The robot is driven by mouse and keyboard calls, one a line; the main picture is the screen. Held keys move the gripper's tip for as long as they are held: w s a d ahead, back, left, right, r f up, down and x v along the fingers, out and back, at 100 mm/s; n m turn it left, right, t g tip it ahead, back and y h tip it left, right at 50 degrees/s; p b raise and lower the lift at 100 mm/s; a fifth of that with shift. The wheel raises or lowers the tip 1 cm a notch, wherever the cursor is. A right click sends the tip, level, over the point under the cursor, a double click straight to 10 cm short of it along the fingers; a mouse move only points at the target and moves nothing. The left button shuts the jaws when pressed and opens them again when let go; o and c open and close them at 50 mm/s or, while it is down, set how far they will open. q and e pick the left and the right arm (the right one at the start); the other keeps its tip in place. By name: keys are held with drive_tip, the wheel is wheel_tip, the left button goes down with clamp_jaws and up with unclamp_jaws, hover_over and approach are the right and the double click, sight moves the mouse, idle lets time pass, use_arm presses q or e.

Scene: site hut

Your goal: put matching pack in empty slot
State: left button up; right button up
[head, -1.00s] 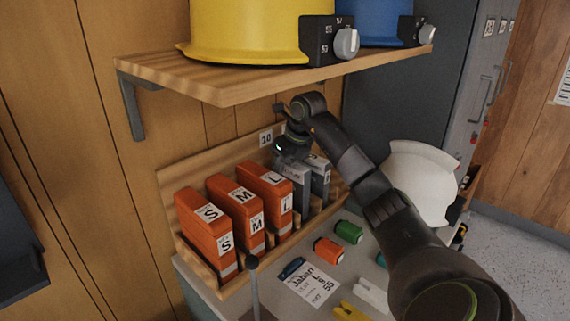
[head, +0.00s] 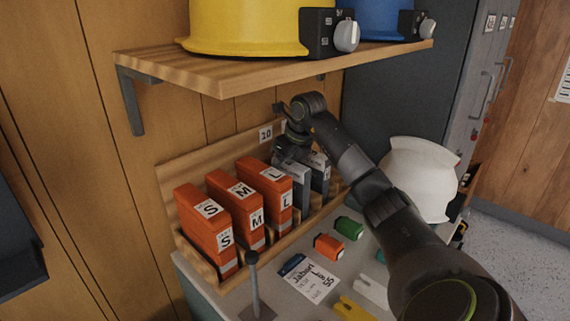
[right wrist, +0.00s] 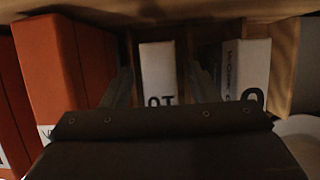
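A wooden rack (head: 215,283) on the bench holds orange packs S (head: 207,235), M (head: 238,212) and L (head: 268,194). To their right stand two grey packs, a nearer one (head: 303,190) and a farther one (head: 320,178). My right gripper (head: 287,158) is down at the nearer grey pack. In the right wrist view its fingers (right wrist: 160,88) stand on either side of a pale pack (right wrist: 160,70), with gaps visible. The other pale pack (right wrist: 248,68) is to the right. The arm hides part of the rack, and I cannot tell which slot is empty. My left gripper is out of view.
A wooden shelf (head: 150,62) with a yellow helmet (head: 240,25) and a blue one (head: 375,20) overhangs the rack. A card (head: 312,280), an orange block (head: 328,246), a green block (head: 349,228) and a metal post (head: 254,285) are on the bench. A white vessel (head: 420,175) stands right.

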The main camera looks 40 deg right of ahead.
drive_tip(key=shift+b+v, duration=0.6)
drive_tip(key=shift+v, duration=3.15)
